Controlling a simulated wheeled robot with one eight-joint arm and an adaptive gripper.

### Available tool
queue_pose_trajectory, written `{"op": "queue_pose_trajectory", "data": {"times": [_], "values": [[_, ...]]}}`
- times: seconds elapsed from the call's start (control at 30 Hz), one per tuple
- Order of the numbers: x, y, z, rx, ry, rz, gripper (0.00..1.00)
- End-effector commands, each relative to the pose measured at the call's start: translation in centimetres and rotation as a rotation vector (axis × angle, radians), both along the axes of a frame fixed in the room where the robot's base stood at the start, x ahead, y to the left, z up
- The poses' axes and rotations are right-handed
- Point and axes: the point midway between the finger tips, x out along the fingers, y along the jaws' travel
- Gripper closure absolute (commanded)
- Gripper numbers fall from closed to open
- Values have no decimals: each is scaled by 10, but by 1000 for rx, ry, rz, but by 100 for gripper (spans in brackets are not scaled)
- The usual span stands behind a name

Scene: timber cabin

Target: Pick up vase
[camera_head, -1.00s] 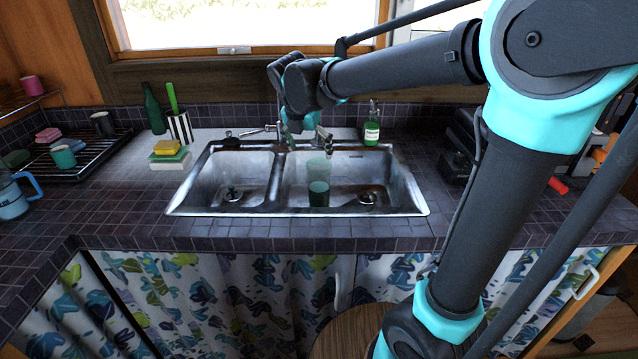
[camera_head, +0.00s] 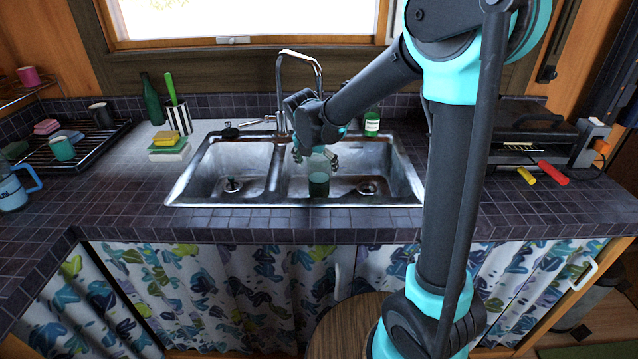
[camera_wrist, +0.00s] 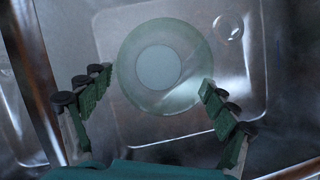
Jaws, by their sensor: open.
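The vase (camera_head: 319,183) is a greenish, translucent, glass-like vessel standing upright in the right basin of the sink. In the wrist view its round body (camera_wrist: 160,66) shows from above, with a paler disc in its middle. My gripper (camera_head: 316,161) is over the vase from above, its fingers at the level of the vase's upper part. In the wrist view my gripper (camera_wrist: 145,97) is open, with one finger to the left and one to the right of the vase's near edge. I cannot tell whether either finger touches it.
The double metal sink (camera_head: 275,203) has walls and a centre divider close to the vase. A tall curved faucet (camera_head: 283,100) stands behind. A soap bottle (camera_head: 372,123) stands behind the right basin. The left basin is clear.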

Motion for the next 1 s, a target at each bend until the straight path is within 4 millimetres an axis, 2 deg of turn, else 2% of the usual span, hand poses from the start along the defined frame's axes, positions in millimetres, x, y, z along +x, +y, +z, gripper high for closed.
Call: {"op": "queue_pose_trajectory", "data": {"times": [0.1,0.3,0.6,1.0], "values": [[8,-3,-18,1,0,-2,14],[15,-6,-38,1,0,0,14],[16,-6,-41,1,0,0,14],[16,-6,-41,0,0,0,63]]}}
